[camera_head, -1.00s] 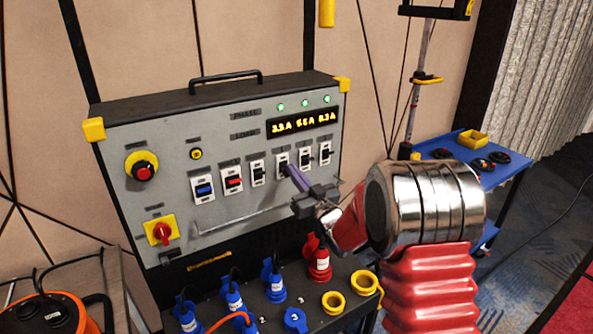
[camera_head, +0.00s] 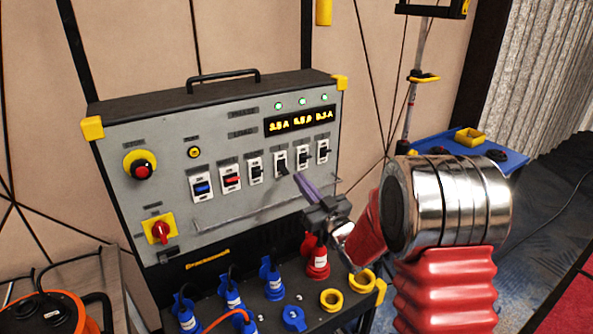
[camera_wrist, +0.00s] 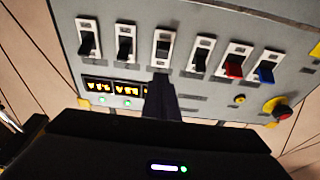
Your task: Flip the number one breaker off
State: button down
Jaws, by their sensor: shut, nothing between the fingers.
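A grey breaker panel (camera_head: 225,215) faces me with a row of switches in white frames. From the left in the head view they are a blue switch (camera_head: 203,188), a red switch (camera_head: 232,180) and several black ones. Their number labels are too small to read, so I cannot tell which is number one. My gripper (camera_head: 299,178) is shut and empty. Its fingertips are just below and right of the fourth switch (camera_head: 281,164), seemingly apart from it. The wrist view is upside down; my fingers (camera_wrist: 161,82) point toward that same black switch (camera_wrist: 163,52).
A lit yellow display (camera_head: 297,123) sits above the switches, with small lights over it. A thin rail (camera_head: 240,215) runs below the switches. Blue and red plugs (camera_head: 318,262) and yellow sockets (camera_head: 362,281) stand on the ledge below. A blue cart (camera_head: 500,160) is behind at right.

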jog(key=shift+s+d+f, duration=0.35)
jog(key=shift+s+f, duration=0.3)
jog(key=shift+f, duration=0.1)
jog(key=shift+s+d+f, duration=0.3)
jog(key=shift+s+f, duration=0.3)
jog(key=shift+f, duration=0.15)
jog(key=shift+f, duration=0.1)
